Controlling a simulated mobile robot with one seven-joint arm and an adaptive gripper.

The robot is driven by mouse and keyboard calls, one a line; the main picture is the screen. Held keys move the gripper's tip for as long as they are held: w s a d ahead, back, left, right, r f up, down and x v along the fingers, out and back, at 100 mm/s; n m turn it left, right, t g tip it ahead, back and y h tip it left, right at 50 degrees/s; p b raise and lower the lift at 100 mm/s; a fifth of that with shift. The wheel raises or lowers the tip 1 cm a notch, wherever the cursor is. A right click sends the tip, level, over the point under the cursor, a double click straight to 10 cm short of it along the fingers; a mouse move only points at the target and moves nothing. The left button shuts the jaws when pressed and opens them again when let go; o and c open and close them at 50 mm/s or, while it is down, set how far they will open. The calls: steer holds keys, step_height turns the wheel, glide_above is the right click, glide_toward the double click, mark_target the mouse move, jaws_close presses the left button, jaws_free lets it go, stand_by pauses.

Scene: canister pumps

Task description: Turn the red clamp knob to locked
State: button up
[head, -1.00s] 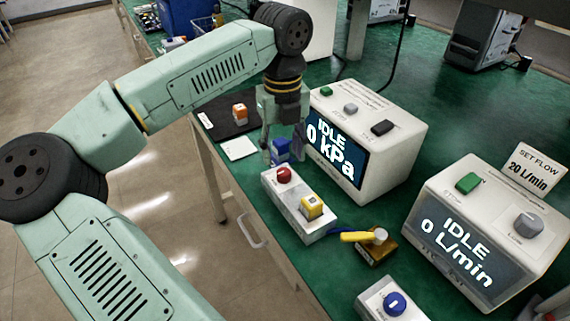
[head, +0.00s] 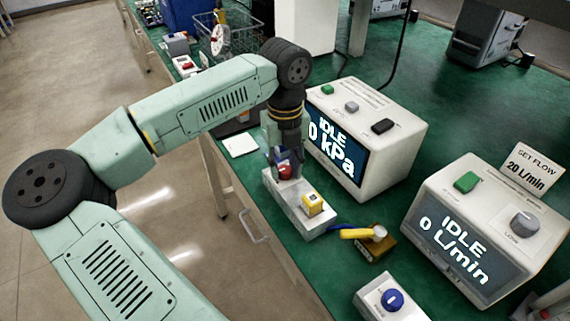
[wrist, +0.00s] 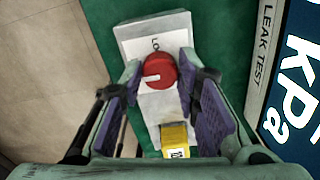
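The red clamp knob (wrist: 160,70) sits on a pale, long block (wrist: 150,30) and has a white pointer line toward the picture's left. A partly hidden label starting "LO" is printed just beyond it. In the wrist view my gripper (wrist: 159,72) is open, with one purple-padded finger on each side of the knob. Small gaps show between pads and knob. In the head view my gripper (head: 284,165) points down over the block (head: 318,226), and its fingers partly cover the red knob (head: 284,171).
A yellow block-like part (head: 312,204) sits on the same block. A white box reading "IDLE 0 kPa" (head: 390,140) stands close to the right of my gripper. A yellow-handled valve (head: 357,234), a blue knob (head: 393,300) and a flow box (head: 490,215) lie nearer.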

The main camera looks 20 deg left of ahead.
jaws_close()
steer(key=shift+f+m+b, duration=0.1)
steer(key=shift+m+b, duration=0.2)
steer(key=shift+b, duration=0.05)
steer(key=shift+f+m+b, duration=0.1)
steer(key=shift+m+b, duration=0.8)
steer(key=shift+b, duration=0.1)
steer(key=m+b, duration=0.3)
steer(key=m, duration=0.1)
steer(key=m+b, duration=0.2)
steer(key=m, duration=0.3)
steer(key=shift+m, duration=0.4)
steer(key=m, duration=0.3)
steer(key=m+b, duration=0.1)
steer(key=m, duration=0.1)
steer(key=shift+r+m, duration=0.25)
steer(key=shift+m, duration=0.05)
steer(key=shift+o, duration=2.4)
jaws_free()
